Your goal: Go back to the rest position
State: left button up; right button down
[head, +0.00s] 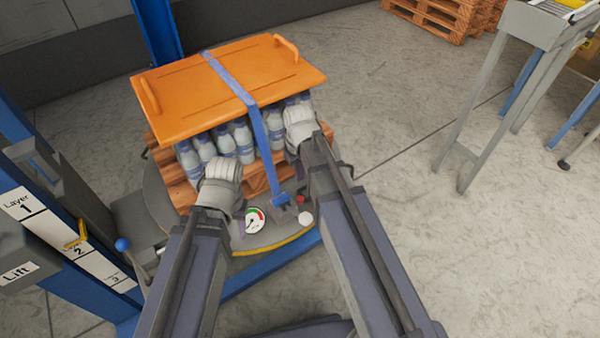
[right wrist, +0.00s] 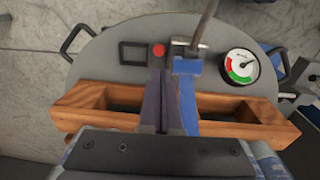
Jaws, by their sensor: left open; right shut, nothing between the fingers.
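An orange board (head: 215,90) with handles covers several bottles (head: 243,137) on a wooden pallet (head: 183,192). The strap runs over it to a buckle (right wrist: 187,62). A gauge (head: 254,221) sits on the turntable.

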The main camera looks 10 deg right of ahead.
pick_arm(q)
jog(key=shift+r, duration=0.55)
pick_arm(e)
jog(key=shift+r, duration=0.55)
pick_arm(q)
notch_tip(320, 180, up, 8)
jog(key=p, duration=0.9)
jog(key=shift+r, duration=0.25)
pick_arm(e)
jog(key=s+a+r, duration=0.4)
jog(key=s, duration=0.3)
jog(key=s+a+r+h, duration=0.1)
jog(key=s+a+r, duration=0.3)
jog(key=s, duration=0.3)
jog(key=shift+a+r+g, duration=0.3)
jog(key=shift+a+g, duration=0.1)
jog(key=shift+a, duration=0.25)
pick_arm(q)
jog(key=shift+a, duration=0.15)
pick_arm(e)
jog(key=shift+a, duration=0.1)
